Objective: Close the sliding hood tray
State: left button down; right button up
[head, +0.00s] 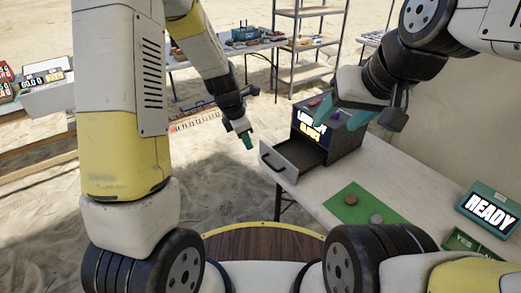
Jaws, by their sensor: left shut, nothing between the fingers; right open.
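The sliding hood tray (297,155) sticks out from the front of a dark box (333,138) on the white table. The tray has a light front panel with a dark handle (273,163) and is pulled open toward the left. My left gripper (247,141), with green fingertips, is shut and empty just left of and above the tray front; I cannot tell whether it touches it. My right gripper (340,115), with green fingers, is open above the box and hides part of its top and lit sign.
A green mat (352,207) with two round pieces lies on the white table (400,178) in front of the box. A READY display (490,211) and a green tray (462,241) stand at the right. Shelves (310,45) and a cluttered table (215,55) stand behind.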

pick_arm(q)
jog(key=w+d+f+n, duration=0.1)
jog(key=w+d+f, duration=0.1)
jog(key=f, duration=0.5)
jog(key=w+d+f+n, duration=0.2)
jog(key=d+f, duration=0.1)
jog(key=f, duration=0.3)
jog(key=shift+w+d+f, duration=0.15)
jog(key=shift+w+f, duration=0.15)
jog(key=shift+f, duration=0.05)
jog(key=shift+g, duration=0.3)
